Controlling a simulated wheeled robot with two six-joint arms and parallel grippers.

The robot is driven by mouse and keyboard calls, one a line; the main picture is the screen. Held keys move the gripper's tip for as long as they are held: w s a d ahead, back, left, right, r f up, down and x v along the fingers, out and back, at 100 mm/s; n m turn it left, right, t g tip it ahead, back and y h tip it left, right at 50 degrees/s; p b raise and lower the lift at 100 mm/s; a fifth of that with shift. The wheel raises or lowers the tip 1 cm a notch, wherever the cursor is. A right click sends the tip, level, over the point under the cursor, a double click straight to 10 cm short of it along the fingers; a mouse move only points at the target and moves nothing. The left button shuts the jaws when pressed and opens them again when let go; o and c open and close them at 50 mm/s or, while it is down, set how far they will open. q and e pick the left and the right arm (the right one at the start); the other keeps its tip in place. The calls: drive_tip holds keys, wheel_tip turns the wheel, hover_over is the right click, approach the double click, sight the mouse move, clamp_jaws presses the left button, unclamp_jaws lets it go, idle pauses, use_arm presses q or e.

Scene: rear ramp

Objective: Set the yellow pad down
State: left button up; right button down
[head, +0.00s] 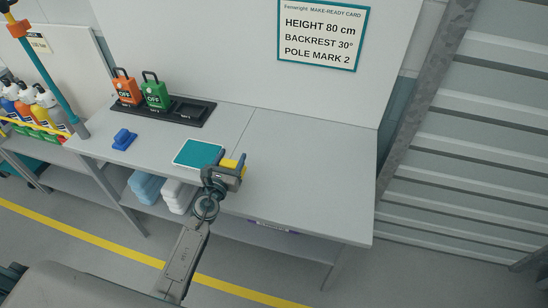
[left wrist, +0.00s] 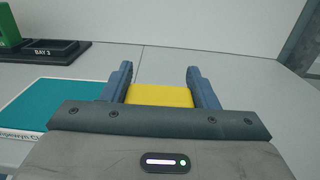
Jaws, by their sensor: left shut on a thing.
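The yellow pad (left wrist: 160,96) is between the two blue-grey fingers of my left gripper (left wrist: 160,90) in the left wrist view. In the head view the yellow pad (head: 232,164) shows just beyond my left gripper (head: 230,168). The gripper is shut on it over the grey bench top (head: 290,185). I cannot tell whether the pad touches the bench. A teal mat with a white border (head: 200,153) lies just left of the gripper, and also shows in the left wrist view (left wrist: 50,118). My right gripper is not in view.
A blue block-like thing (head: 123,139) lies on the bench at left. A black tray (head: 187,113) at the back holds an orange item (head: 127,90) and a green one (head: 155,93) marked OFF. A teal pole (head: 55,80) stands far left. The bench's right part is clear.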

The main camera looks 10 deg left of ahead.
use_arm(q)
drive_tip(key=w+d, duration=0.1)
drive_tip(key=d, duration=0.1)
drive_tip(key=w+d, duration=0.2)
drive_tip(key=w+d+f+b, duration=0.1)
drive_tip(key=w+d, duration=0.1)
drive_tip(key=d, duration=0.1)
drive_tip(key=shift+d+f, duration=0.1)
drive_tip(key=shift+w+d, duration=0.25)
drive_tip(key=shift+d, duration=0.35)
drive_tip(key=f+b, duration=0.3)
drive_tip(key=shift+w+d, duration=0.25)
drive_tip(key=shift+d, duration=0.15)
drive_tip(key=shift+f+b, duration=0.25)
drive_tip(key=shift+b, duration=0.15)
drive_tip(key=shift+f, duration=0.2)
drive_tip(key=o, duration=1)
